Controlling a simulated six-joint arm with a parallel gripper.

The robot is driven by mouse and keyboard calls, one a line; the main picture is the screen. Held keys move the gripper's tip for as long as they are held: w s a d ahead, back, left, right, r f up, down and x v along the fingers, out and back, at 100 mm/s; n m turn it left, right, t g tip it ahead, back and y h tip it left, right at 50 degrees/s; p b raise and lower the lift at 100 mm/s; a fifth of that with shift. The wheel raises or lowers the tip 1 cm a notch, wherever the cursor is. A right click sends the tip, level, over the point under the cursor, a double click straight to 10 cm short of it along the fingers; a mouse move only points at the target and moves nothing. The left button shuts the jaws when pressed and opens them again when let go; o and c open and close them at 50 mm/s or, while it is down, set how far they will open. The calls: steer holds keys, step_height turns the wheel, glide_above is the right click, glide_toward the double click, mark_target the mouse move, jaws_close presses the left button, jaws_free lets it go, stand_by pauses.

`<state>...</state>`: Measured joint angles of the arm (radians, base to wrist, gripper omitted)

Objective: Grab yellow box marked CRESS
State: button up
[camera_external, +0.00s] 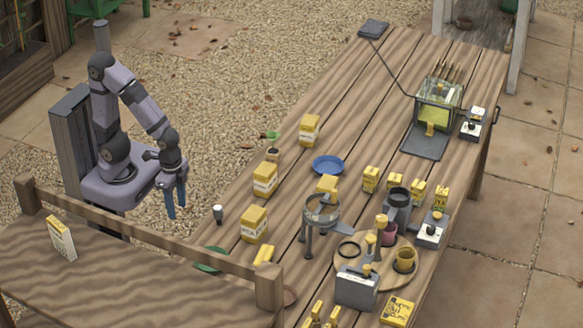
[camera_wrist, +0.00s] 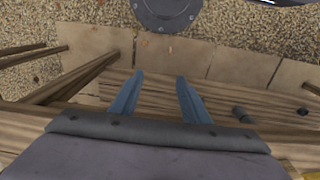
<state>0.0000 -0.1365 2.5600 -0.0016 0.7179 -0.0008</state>
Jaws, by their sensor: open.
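Several yellow boxes with white labels show in the external view, but the print is too small to tell which one reads CRESS. One yellow box (camera_external: 310,129) stands at the left edge of the long table, above the blue plate. A second yellow box (camera_external: 265,179) stands below it, and a third yellow box (camera_external: 254,223) is nearer the front. A pale box with a yellow top (camera_external: 62,239) stands apart on the front-left wooden surface. My gripper (camera_external: 175,205) hangs left of the table with its blue fingers down. In the wrist view my gripper (camera_wrist: 156,84) is open and empty.
A blue plate (camera_external: 327,165), a sieve on legs (camera_external: 322,210), a round wooden board (camera_external: 345,262) and a grey metal case (camera_external: 357,289) crowd the table. A wooden rail (camera_external: 150,238) borders the front-left surface. Gravel lies between my base and the table.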

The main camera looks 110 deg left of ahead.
steer(key=o, duration=0.8)
steer(key=shift+c, duration=0.2)
